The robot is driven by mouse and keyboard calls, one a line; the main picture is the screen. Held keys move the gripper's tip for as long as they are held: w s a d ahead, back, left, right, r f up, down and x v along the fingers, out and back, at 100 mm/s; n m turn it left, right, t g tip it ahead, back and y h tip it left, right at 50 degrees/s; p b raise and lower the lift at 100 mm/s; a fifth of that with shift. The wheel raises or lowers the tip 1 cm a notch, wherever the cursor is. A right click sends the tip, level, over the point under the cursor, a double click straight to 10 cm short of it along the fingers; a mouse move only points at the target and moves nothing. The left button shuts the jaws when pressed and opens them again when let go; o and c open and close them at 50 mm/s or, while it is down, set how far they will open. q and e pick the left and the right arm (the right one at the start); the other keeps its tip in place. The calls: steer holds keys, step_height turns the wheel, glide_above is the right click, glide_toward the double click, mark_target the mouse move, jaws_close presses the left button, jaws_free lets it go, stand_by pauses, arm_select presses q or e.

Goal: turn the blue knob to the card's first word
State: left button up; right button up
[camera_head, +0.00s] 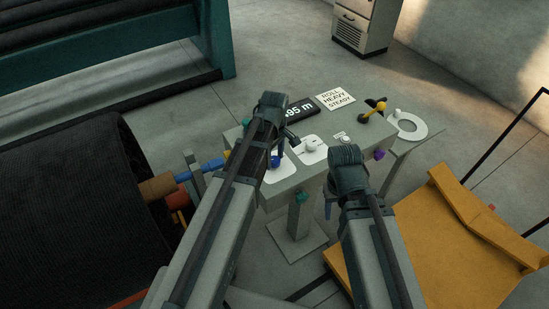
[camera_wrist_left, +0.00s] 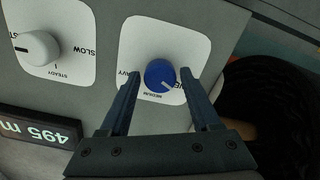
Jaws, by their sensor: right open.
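The blue knob (camera_wrist_left: 160,75) sits on a white plate (camera_wrist_left: 150,30) and also shows in the head view (camera_head: 277,161), partly behind my left gripper. Its pale pointer mark is at its lower right in the wrist view, between "MEDIUM" below and a partly hidden label at right. A label ending in "AVY" is at left. My left gripper (camera_wrist_left: 162,73) is open, with a finger on each side of the knob and gaps between. The card (camera_head: 335,99) reads "ROLL", "HEAVY", "STEADY". My right gripper (camera_head: 332,205) is open and empty at the console's front edge.
A white knob (camera_wrist_left: 38,47) with "SLOW" and "STEADY" labels is beside the blue one. A "495 m" display (camera_wrist_left: 40,128) is near it. A dark roll (camera_head: 75,215) stands left, a yellow structure (camera_head: 430,250) right.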

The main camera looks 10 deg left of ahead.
arm_select(q)
jaws_close()
steer(key=shift+m, duration=0.3)
